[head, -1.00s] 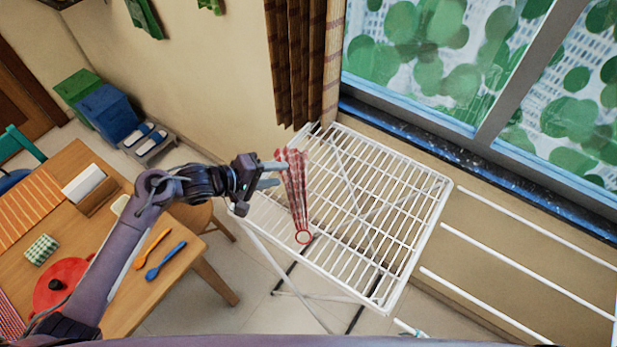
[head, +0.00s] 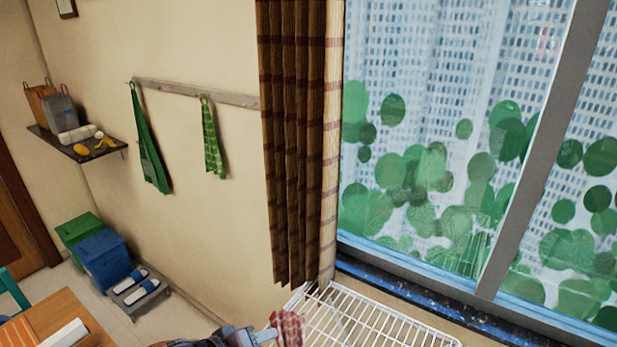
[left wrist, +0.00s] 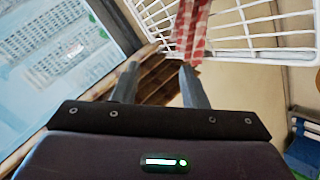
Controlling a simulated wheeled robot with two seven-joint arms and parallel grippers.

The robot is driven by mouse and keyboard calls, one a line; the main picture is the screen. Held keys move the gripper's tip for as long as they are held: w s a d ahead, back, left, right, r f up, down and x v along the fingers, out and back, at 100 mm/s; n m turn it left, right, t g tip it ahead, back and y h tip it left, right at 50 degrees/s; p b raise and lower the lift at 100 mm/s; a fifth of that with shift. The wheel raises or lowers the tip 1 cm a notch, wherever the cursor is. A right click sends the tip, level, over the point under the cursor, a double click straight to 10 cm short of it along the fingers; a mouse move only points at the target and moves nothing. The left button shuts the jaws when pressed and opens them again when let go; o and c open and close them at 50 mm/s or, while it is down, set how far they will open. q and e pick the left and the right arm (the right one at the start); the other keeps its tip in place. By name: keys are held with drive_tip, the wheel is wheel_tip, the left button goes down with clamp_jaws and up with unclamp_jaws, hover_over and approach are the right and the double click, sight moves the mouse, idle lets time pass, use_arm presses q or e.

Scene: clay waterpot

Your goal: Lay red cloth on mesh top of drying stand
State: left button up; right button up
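The red-and-white checked cloth (head: 287,327) is bunched into a narrow strip at the left part of the white wire top of the drying stand (head: 390,311). In the left wrist view the cloth (left wrist: 192,32) lies against the wire mesh (left wrist: 245,27), just past the tip of one finger. My left gripper (head: 262,338) is at the bottom edge of the head view, just left of the cloth. In the left wrist view its two fingers (left wrist: 157,75) are apart with no cloth between them. The cloth's lower end and most of the stand are cut off in the head view. My right gripper is not in view.
A brown curtain (head: 292,150) hangs behind the stand's left end, beside a large window (head: 420,130). A wooden table (head: 50,318) is at lower left. Blue and green bins (head: 102,258) stand by the wall, with a slipper rack (head: 140,292) beside them.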

use_arm(q)
drive_tip(key=s+a+m+g+y, duration=0.3)
drive_tip(key=s+a, duration=0.1)
drive_tip(key=s, duration=0.5)
drive_tip(key=s+a+m+g+y, duration=0.2)
drive_tip(key=s+a+y, duration=0.25)
drive_tip(key=s, duration=0.55)
wheel_tip(320, 180, down, 40)
drive_tip(key=s+g+b, duration=0.2)
drive_tip(key=s+b, duration=0.1)
drive_tip(key=b, duration=0.6)
drive_tip(key=s+a+f+b, duration=0.2)
drive_tip(key=s+f, duration=0.7)
drive_tip(key=f, duration=0.2)
drive_tip(key=s+a+f+m+b, duration=0.1)
drive_tip(key=s+a+f+b, duration=0.1)
drive_tip(key=s+f, duration=0.7)
wheel_tip(320, 180, down, 2)
drive_tip(key=shift+s+f+g+b, duration=0.15)
drive_tip(key=shift+g+b, duration=0.25)
drive_tip(key=shift+b, duration=0.35)
drive_tip(key=shift+h, duration=0.25)
